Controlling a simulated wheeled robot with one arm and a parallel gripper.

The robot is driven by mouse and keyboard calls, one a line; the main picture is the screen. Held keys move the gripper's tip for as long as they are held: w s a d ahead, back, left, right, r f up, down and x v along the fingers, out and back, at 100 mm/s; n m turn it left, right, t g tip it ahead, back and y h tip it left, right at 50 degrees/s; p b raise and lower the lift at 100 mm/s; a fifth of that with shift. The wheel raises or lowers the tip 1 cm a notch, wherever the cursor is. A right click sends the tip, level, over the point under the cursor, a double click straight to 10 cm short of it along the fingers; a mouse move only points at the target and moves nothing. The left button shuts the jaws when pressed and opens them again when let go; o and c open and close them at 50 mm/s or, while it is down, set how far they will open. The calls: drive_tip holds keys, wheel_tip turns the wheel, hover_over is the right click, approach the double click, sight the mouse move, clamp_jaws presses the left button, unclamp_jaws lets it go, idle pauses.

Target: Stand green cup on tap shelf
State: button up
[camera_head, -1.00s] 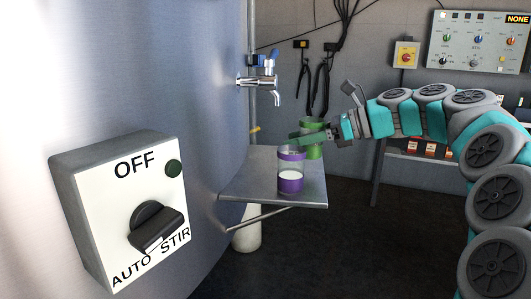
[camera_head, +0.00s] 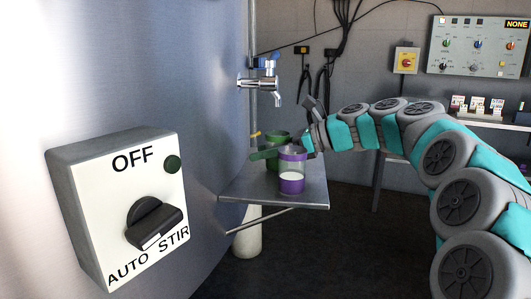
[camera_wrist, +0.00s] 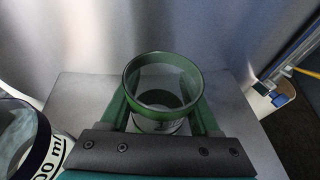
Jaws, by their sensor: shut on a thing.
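The green cup (camera_head: 278,139) is at the tap shelf (camera_head: 232,187), behind and a little left of a clear cup with purple bands (camera_head: 291,176) that holds something white. My gripper (camera_wrist: 165,115) is shut on the green cup, with a finger on each side of it in the wrist view. The cup is upright and looks empty. The purple-banded cup hides its base in the head view, so I cannot tell whether it touches the shelf. The metal tap (camera_head: 270,88) with a blue handle is on the tank wall above the shelf.
The purple-banded cup stands close to my gripper; its rim shows at the lower left of the wrist view (camera_wrist: 28,140). A stir switch box (camera_head: 120,200) is on the tank (camera_head: 215,140) at left. A control panel (camera_head: 478,45) hangs at the back right.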

drive_tip(key=shift+f, duration=0.1)
drive_tip(key=o, duration=1.3)
drive_tip(key=shift+d, duration=0.15)
drive_tip(key=p+v, duration=0.1)
drive_tip(key=v, duration=1.1)
